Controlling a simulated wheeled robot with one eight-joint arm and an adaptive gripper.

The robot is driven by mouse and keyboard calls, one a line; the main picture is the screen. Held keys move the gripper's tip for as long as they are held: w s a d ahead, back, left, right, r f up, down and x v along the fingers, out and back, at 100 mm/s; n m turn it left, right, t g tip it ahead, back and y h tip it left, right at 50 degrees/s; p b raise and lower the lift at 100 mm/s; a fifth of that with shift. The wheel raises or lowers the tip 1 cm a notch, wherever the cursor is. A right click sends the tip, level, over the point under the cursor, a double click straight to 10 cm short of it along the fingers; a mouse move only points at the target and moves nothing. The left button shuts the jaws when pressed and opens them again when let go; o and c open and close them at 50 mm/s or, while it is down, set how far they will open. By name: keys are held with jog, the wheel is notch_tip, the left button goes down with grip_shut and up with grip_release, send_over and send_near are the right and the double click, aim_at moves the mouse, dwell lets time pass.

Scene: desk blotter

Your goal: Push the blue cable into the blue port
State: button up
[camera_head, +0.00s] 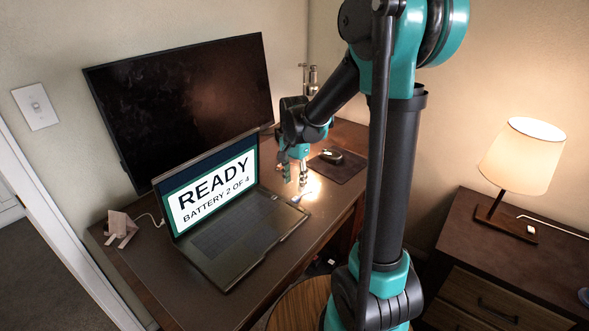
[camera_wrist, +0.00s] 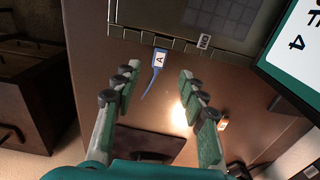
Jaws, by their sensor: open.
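The blue cable (camera_wrist: 155,72) lies on the desk in the wrist view, its plug bearing a white label "A". The plug end is at the laptop's side edge (camera_wrist: 150,35); I cannot tell whether it is seated or just short of it. Its thin tail curves toward the camera. The blue port itself cannot be made out. My gripper (camera_wrist: 159,84) is open, with one finger on each side of the cable, apart from it. In the head view my gripper (camera_head: 295,176) points down beside the laptop's right side.
The open laptop (camera_head: 222,215) reads "READY BATTERY 2 OF 4". A mouse (camera_head: 331,156) rests on a dark pad (camera_head: 345,168) behind. A large monitor (camera_head: 185,100) stands behind the laptop.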

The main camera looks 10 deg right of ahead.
jog(key=shift+r, duration=2.55)
jog(key=o, duration=0.4)
jog(key=shift+w+a+f, duration=0.15)
jog(key=shift+f, duration=0.1)
jog(key=o, duration=0.7)
jog(key=w+a+f+m+y, duration=0.1)
jog(key=y, duration=0.1)
jog(key=w+a+f+m+t+y, duration=0.1)
jog(key=w+a+f+m, duration=0.1)
jog(key=shift+w+a+f+y, duration=0.2)
jog(key=shift+w+f+y, duration=0.1)
jog(key=shift+y, duration=0.1)
jog(key=shift+o, duration=1.2)
jog(key=w+m+t+y, duration=0.1)
jog(key=w+a+m+t+y, duration=0.1)
jog(key=w+m, duration=0.1)
jog(key=w+a+m+t+y, duration=0.1)
jog(key=w+y, duration=0.1)
jog(key=shift+w+f+m, duration=0.1)
jog(key=shift+f+m, duration=0.25)
jog(key=shift+m, duration=0.05)
jog(key=w+d+r+m+t+y, duration=0.4)
jog(key=w+d+r+m+t, duration=0.15)
jog(key=m+t, duration=0.35)
jog(key=w+a+f+m+g, duration=0.1)
jog(key=w+a+f, duration=0.1)
jog(key=w+a, duration=0.4)
jog(key=shift+w, duration=0.7)
